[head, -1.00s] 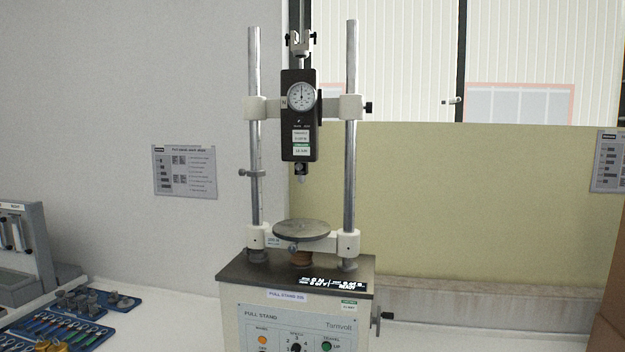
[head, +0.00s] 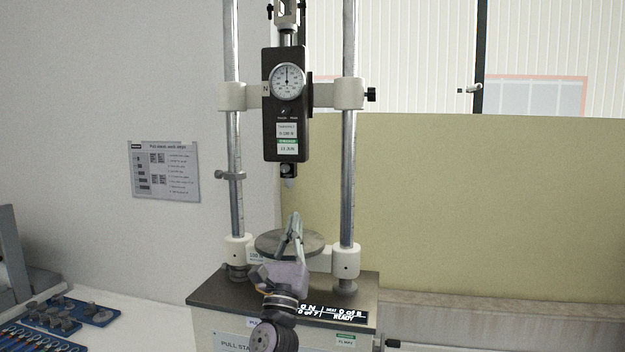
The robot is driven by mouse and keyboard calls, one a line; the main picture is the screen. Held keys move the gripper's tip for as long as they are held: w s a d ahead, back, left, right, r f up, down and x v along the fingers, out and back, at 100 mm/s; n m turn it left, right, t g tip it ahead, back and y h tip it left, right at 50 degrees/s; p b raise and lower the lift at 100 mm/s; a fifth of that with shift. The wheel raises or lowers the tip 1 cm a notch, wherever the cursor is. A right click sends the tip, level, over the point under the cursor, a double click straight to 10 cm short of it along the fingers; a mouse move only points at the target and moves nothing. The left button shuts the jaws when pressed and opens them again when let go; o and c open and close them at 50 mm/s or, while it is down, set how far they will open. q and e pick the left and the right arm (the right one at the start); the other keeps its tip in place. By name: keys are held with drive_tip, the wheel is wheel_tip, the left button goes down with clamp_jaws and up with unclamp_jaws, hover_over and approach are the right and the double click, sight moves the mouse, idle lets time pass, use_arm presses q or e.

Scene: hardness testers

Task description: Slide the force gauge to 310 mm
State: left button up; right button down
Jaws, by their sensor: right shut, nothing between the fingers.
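The force gauge (head: 286,112) is a black block with a round white dial, high between the two steel columns of the pull stand. Its white crosshead clamps ring both columns, and a black knob (head: 371,94) sticks out at the right clamp. Below the gauge is a round grey plate (head: 270,243) over the stand's dark top. My right gripper (head: 294,222) is shut and empty. It points up in front of the plate, below the gauge and apart from it, and hides part of the plate and stand top. My left gripper is not in view.
A small collar (head: 230,175) with a side screw sits on the left column (head: 233,145). The right column (head: 348,170) is clear below its clamp. A blue tool tray (head: 75,312) lies at lower left. A notice (head: 164,172) hangs on the wall.

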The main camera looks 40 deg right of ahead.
use_arm(q)
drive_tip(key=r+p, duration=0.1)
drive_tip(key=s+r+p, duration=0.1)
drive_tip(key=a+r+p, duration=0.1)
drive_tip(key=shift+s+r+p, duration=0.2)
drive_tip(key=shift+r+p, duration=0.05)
drive_tip(key=shift+p, duration=0.1)
use_arm(e)
drive_tip(key=w+d+r+m, duration=0.1)
drive_tip(key=d+r, duration=0.1)
drive_tip(key=r, duration=0.3)
drive_tip(key=w+d+r+m+h, duration=0.1)
drive_tip(key=w+d+r, duration=0.1)
drive_tip(key=r, duration=0.3)
drive_tip(key=shift+w+d+g, duration=0.3)
drive_tip(key=shift+d+g, duration=0.1)
drive_tip(key=shift+d, duration=0.15)
drive_tip(key=shift+f, duration=0.1)
